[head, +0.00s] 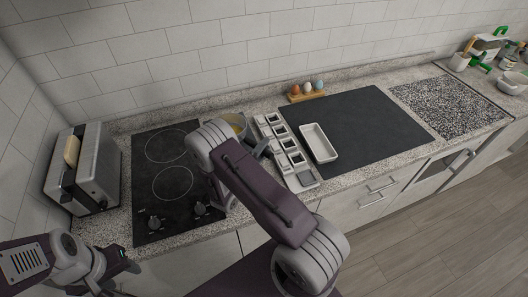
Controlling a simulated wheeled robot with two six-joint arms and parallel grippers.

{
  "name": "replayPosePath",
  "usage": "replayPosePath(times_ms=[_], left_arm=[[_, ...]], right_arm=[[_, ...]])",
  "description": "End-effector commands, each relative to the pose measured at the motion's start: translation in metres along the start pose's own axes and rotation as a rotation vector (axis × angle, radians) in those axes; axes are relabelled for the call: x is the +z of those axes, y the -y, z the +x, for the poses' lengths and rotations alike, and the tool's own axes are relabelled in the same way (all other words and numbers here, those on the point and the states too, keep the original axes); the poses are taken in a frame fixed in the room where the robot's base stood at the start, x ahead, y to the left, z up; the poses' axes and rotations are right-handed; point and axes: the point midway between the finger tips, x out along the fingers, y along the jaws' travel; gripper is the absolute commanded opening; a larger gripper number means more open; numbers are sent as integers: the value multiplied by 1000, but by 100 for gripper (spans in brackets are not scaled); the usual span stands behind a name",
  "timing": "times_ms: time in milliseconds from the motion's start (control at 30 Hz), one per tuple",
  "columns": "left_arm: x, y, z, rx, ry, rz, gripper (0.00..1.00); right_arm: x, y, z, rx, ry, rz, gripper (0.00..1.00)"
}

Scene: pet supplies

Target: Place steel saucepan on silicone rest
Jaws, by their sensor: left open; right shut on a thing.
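The steel saucepan (238,119) shows only in part, as a round rim and a pale inside, beyond my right arm at the hob's right edge. My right gripper (261,147) is mostly hidden by its own arm; it is shut at the saucepan's right side, and the grip itself is not clear. A large dark flat mat (375,118) lies on the counter to the right; I cannot tell whether it is the silicone rest. My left gripper (128,264) is open and empty at the lower left, in front of the counter.
A black hob (150,190) with knobs lies left of the saucepan, and a toaster (95,165) stands at the far left. A rack of small compartments (303,180) stands right of the saucepan. A white dish (318,143) and an egg holder (307,96) are by the mat.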

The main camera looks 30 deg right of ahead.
Motion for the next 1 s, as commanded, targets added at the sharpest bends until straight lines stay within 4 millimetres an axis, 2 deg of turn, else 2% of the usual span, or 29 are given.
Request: replayPosePath(times_ms=[133,500,533,600,933,1000], left_arm=[[0,0,-4,0,0,0,50],[0,0,0,0,0,0,50],[0,0,0,0,0,0,50],[0,0,-1,0,0,0,50],[0,0,-4,0,0,0,50],[0,0,-1,0,0,0,50]], right_arm=[[-2,20,1,3,0,2,0],[-3,27,1,3,0,5,0],[-2,28,1,-1,0,-1,30],[-2,27,1,0,0,-1,46],[-2,24,1,0,0,-1,46],[-4,26,-4,0,-4,-1,46]])
